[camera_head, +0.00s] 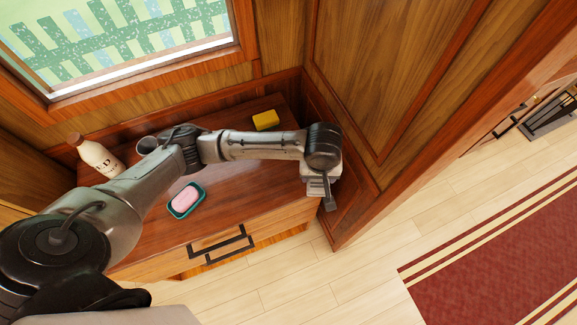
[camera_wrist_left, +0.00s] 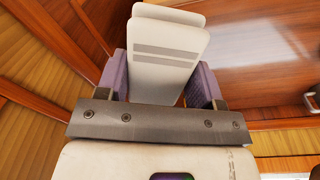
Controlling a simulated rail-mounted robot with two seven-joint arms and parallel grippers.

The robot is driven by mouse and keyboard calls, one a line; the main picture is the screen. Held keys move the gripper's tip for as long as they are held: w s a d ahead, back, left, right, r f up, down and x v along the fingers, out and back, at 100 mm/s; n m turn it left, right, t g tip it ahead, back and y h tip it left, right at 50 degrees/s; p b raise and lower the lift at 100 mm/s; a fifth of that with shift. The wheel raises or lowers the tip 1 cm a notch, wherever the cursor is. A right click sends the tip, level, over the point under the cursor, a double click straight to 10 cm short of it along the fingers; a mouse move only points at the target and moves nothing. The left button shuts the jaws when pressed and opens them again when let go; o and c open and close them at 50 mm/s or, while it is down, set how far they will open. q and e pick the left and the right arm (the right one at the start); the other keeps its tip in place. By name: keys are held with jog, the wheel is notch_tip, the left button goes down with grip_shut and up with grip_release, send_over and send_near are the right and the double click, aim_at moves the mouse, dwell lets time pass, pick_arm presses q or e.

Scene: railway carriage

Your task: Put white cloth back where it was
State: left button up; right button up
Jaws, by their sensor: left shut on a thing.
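The white cloth (camera_wrist_left: 167,50) is a folded flat piece with grey stripes, seen in the left wrist view. My left gripper (camera_wrist_left: 160,88) is shut on it, with purple finger pads on either side. In the head view my left gripper (camera_head: 325,193) points down at the right end of the wooden cabinet top (camera_head: 235,200), close to the wood-panelled wall. The cloth is hard to make out there. My right gripper is not in view.
On the cabinet top stand a white bottle with brown cap (camera_head: 98,157), a grey cup (camera_head: 147,144) partly behind my arm, a pink soap (camera_head: 186,197) on a teal dish and a yellow sponge (camera_head: 265,120). The front has a dark handle (camera_head: 222,243).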

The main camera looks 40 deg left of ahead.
pick_arm(q)
jog(key=a, duration=0.1)
jog(key=a+f, duration=0.1)
jog(key=a, duration=0.1)
jog(key=shift+s+a+f+n+g, duration=0.15)
jog(key=shift+s+f+n+g, duration=0.15)
jog(key=shift+f+g, duration=0.1)
jog(key=w+a+f, duration=0.1)
jog(key=a+f, duration=0.1)
jog(key=a, duration=0.1)
jog(key=w+a+f+p, duration=0.1)
jog(key=a+f, duration=0.1)
jog(key=a, duration=0.1)
jog(key=w+a+f, duration=0.1)
jog(key=a+f, duration=0.1)
jog(key=a, duration=0.1)
jog(key=shift+w+a, duration=0.15)
jog(key=shift+a, duration=0.05)
jog(key=shift+a+f+p, duration=0.1)
jog(key=shift+f+p, duration=0.5)
jog(key=shift+f, duration=1.55)
jog(key=o, duration=1)
jog(key=shift+r, duration=0.15)
